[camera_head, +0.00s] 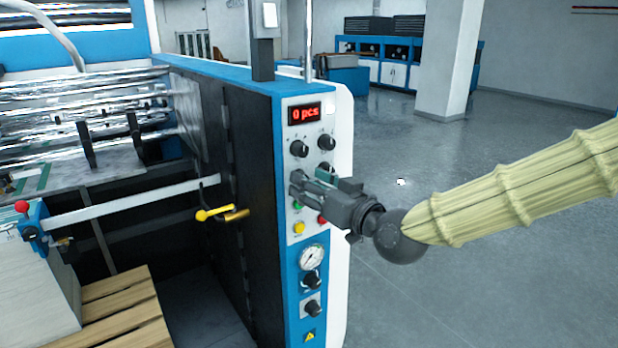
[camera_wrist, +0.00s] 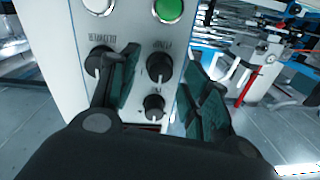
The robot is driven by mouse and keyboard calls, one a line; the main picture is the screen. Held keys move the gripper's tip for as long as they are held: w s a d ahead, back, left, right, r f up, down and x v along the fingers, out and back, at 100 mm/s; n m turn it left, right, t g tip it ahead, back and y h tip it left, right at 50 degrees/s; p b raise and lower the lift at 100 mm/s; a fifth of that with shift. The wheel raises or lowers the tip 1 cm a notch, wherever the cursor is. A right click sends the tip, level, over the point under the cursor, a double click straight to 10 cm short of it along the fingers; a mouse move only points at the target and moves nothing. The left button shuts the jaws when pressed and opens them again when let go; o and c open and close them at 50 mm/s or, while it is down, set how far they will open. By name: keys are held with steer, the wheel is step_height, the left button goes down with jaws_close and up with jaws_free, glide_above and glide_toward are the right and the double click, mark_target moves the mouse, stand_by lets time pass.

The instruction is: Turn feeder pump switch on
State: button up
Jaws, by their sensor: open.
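The control panel (camera_head: 313,240) on the blue and white machine carries several black rotary knobs. In the wrist view, one black knob (camera_wrist: 160,67) lies between the two fingers, with a smaller knob (camera_wrist: 154,103) below it and another knob (camera_wrist: 98,60) beside the left finger. My gripper (camera_head: 309,180) is open at the panel, below the upper knobs in the head view, and hides part of the panel. It also shows in the wrist view (camera_wrist: 161,72). Contact with the knob is unclear.
A red display (camera_head: 304,114) reads 0 pcs. Green (camera_head: 297,205), red (camera_head: 322,219) and yellow (camera_head: 299,228) buttons sit just below my gripper. A gauge (camera_head: 312,258) is lower down. A yellow handle (camera_head: 215,213) sticks out left. The floor right of the machine is free.

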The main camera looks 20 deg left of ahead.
steer(key=shift+w+a, duration=0.25)
steer(key=shift+a, duration=0.15)
jaws_close()
